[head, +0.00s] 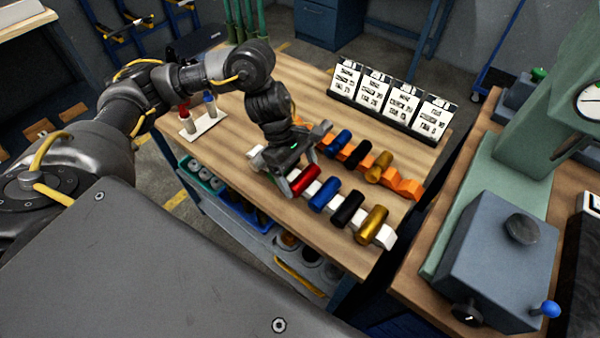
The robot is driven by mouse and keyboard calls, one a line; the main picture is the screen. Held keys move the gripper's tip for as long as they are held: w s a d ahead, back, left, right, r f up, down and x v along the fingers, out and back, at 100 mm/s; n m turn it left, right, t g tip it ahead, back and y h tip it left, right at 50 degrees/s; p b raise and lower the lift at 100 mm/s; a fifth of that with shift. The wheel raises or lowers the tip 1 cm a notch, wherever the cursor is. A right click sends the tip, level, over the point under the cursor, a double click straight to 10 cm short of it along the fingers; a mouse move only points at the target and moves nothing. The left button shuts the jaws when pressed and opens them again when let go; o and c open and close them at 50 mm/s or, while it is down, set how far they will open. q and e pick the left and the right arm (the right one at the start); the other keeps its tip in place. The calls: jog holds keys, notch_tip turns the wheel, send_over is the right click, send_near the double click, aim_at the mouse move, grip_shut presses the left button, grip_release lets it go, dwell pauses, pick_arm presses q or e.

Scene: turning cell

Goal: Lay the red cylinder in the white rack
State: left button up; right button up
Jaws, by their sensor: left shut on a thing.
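The red cylinder (304,180) lies on its side at the left part of the white rack (385,237), in line with the other cylinders there. My left gripper (300,172) comes down from above and is shut on the red cylinder. I cannot tell whether the cylinder rests in a slot or is just above it. The gripper hides part of the cylinder and part of the rack. The rack's left end (256,156) shows empty. My right gripper is not in view.
The white rack also holds a blue cylinder (324,195), a black one (347,210) and a brass one (371,224). Behind it, an orange rack (405,186) holds blue, black and brass cylinders. Label cards (388,99) stand at the back. A small white stand (204,125) is left.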

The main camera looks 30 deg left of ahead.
pick_arm(q)
jog(key=o, duration=1.1)
jog(key=shift+c, duration=0.2)
jog(key=v, duration=1.1)
jog(key=shift+b, duration=0.4)
jog(key=shift+f, duration=0.1)
